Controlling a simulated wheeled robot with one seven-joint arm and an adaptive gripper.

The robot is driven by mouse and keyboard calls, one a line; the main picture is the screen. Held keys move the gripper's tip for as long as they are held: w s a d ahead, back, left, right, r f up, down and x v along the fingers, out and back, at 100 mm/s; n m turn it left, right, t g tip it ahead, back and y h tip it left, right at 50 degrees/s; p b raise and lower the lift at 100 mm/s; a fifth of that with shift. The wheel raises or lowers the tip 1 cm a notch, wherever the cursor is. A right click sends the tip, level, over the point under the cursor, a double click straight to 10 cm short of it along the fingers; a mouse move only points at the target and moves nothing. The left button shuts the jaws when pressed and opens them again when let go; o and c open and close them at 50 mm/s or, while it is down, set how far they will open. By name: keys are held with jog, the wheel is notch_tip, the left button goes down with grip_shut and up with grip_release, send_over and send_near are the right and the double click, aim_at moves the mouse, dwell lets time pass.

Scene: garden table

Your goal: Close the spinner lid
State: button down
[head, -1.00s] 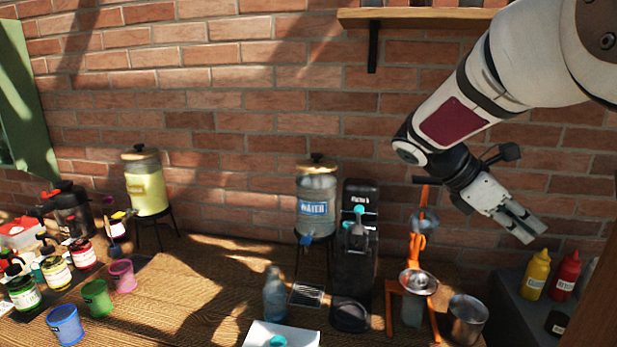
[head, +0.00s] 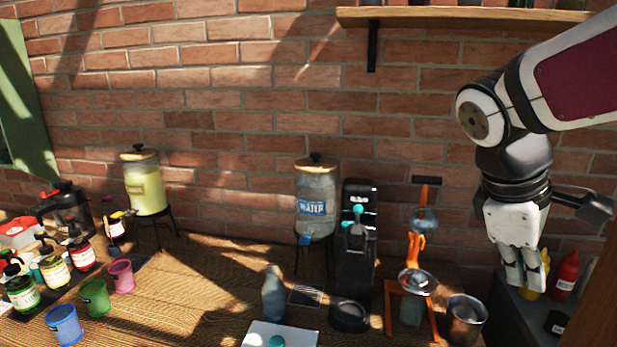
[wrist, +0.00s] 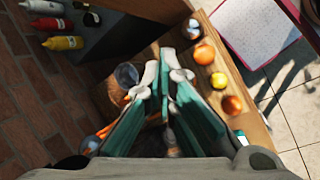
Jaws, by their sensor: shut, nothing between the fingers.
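My gripper (head: 523,284) is shut and empty. It points down at the right, in front of the sauce bottles in the head view. Its fingers also show in the wrist view (wrist: 158,75), together. No part is plainly marked as a spinner lid. A dark round jar (head: 66,212) with a black top and a small red part stands at the far left, well away from my gripper. I cannot tell whether it is the spinner or whether its lid is closed.
An orange press stand (head: 391,308) and a metal cup (head: 467,318) stand left of my gripper. A black dispenser (head: 352,250) and water jar (head: 317,205) are further left. Sauce bottles include a red one (head: 565,273). Oranges (wrist: 233,105) lie on wood. Several paint-coloured cups, one blue (head: 64,325), stand left.

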jog(key=s+a+f+m+t+y, duration=0.1)
jog(key=s+a+m+t+y, duration=0.3)
jog(key=s+a+m, duration=0.3)
jog(key=shift+s+a+f+m+t+y, duration=0.15)
jog(key=shift+s+a+m+t+y, duration=0.3)
jog(key=shift+a, duration=0.8)
jog(key=c, duration=2.2)
grip_release()
jog(key=shift+s+a, duration=0.15)
jog(key=o, duration=0.7)
jog(key=shift+a+m, duration=0.1)
jog(key=shift+m, duration=0.15)
jog(key=shift+o, duration=0.2)
jog(key=w+d+f+n+g+h+b, duration=0.25)
jog(key=w+d+n+g+h, duration=0.4)
jog(key=w+d+n, duration=0.45)
jog(key=w+d+f+n+g+h+b, duration=0.1)
jog(key=w+d+f+n+g+h, duration=0.2)
jog(key=w+d+n+g+h, duration=0.55)
jog(key=s+d+f+n+t+p, duration=0.1)
jog(key=d, duration=0.4)
jog(key=s+d+f+n+t+y+p, duration=0.1)
jog(key=s+d, duration=0.1)
jog(key=d, duration=0.3)
jog(key=s+d+f+n+t+p, duration=0.1)
jog(key=s+d+f, duration=0.1)
jog(key=d, duration=0.3)
jog(key=shift+s+d+y, duration=0.2)
jog(key=shift+d+y, duration=0.15)
